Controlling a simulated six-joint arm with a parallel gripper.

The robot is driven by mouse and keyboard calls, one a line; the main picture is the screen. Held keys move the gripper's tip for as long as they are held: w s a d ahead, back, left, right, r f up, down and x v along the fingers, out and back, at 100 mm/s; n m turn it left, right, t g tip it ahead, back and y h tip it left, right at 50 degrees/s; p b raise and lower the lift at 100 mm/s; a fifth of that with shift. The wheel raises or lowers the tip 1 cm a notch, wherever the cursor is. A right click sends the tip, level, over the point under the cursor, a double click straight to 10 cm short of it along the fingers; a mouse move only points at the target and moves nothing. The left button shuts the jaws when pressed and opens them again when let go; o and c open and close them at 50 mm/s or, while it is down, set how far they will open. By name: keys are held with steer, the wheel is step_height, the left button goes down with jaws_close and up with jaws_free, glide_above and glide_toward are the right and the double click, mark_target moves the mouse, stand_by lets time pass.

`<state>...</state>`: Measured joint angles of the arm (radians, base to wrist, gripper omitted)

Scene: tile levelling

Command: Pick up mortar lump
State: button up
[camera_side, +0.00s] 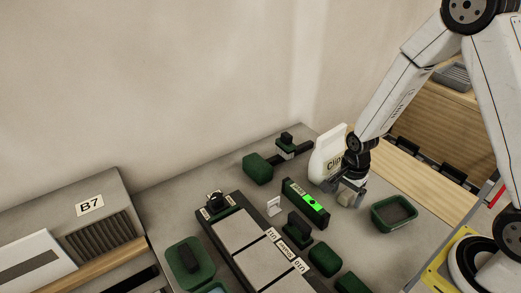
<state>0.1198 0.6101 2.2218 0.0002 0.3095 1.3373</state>
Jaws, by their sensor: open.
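A small grey-tan lump (345,198), which looks like the mortar lump, sits on the grey worktop right of centre. My gripper (350,188) points down at it, with its fingers open and the lump low between or just in front of them. I cannot tell whether the fingers touch the lump. The gripper partly hides the lump's back.
A white bag (327,156) stands close behind my gripper. A green tray (376,220) lies to the right, and a level with a bright green window (306,201) to the left. Pale tiles (257,242) and several dark green blocks lie further left.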

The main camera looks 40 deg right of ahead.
mark_target(347, 193)
jaws_close()
steer(key=shift+r, duration=0.1)
stand_by(0.3)
steer(key=shift+r, duration=4.95)
